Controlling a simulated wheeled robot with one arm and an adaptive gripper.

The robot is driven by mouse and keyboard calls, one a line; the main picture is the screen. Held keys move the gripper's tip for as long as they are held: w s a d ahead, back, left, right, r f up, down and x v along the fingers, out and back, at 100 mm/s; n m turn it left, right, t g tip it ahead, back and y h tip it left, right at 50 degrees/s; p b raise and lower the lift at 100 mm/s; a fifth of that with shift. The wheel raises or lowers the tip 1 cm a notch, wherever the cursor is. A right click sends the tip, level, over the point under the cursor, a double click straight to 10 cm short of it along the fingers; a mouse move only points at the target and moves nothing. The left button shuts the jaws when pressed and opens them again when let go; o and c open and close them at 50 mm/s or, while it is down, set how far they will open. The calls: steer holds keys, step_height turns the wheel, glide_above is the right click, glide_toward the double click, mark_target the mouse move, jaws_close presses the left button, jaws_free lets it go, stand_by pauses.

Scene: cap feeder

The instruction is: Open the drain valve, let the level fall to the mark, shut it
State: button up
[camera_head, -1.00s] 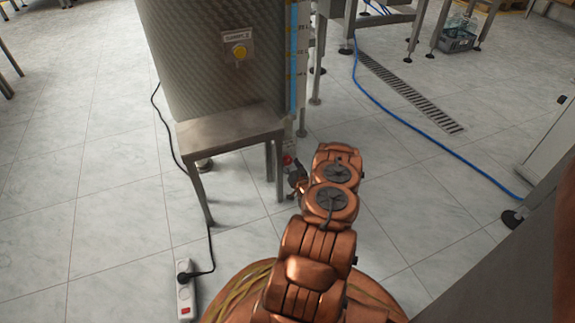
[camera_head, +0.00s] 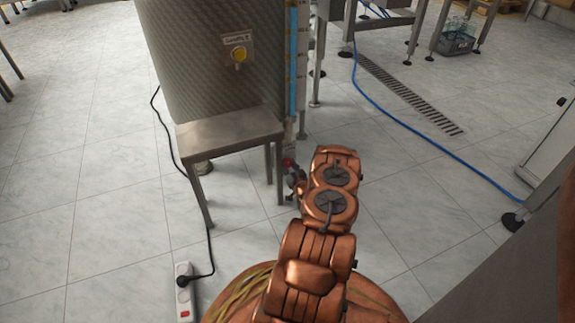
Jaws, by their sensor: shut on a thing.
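The tank (camera_head: 195,75) is a tall grey textured cylinder at the upper middle. A sight gauge with a blue column (camera_head: 292,70) and a marked scale (camera_head: 302,60) runs up its right side; the column's top is near the picture's top edge. I cannot tell which line is the mark. My copper wrist hides part of the gripper, and the fingertips are too small to see clearly.
A metal stool (camera_head: 225,130) stands in front of the tank, close left of my gripper. A black cable runs to a power strip (camera_head: 184,290) on the floor. A blue hose (camera_head: 420,140) and a floor drain grate (camera_head: 405,90) lie at right. Tiled floor is clear right of my arm.

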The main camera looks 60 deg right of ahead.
steer(key=shift+r+n+p, duration=0.1)
steer(key=shift+n+p, duration=0.3)
steer(key=shift+p, duration=0.25)
steer(key=n+p, duration=0.2)
steer(key=p, duration=0.1)
steer(key=shift+a+r, duration=0.1)
steer(key=shift+r, duration=0.1)
steer(key=n+p, duration=0.2)
steer(key=p, duration=0.1)
steer(key=shift+f+n, duration=0.1)
steer(key=shift+n, duration=0.2)
steer(key=n, duration=0.3)
steer(key=shift+f, duration=0.25)
steer(key=shift+n+b, duration=0.3)
steer(key=shift+n, duration=1.7)
steer(key=o, duration=1.2)
steer(key=shift+c, duration=0.2)
steer(key=v, duration=1.2)
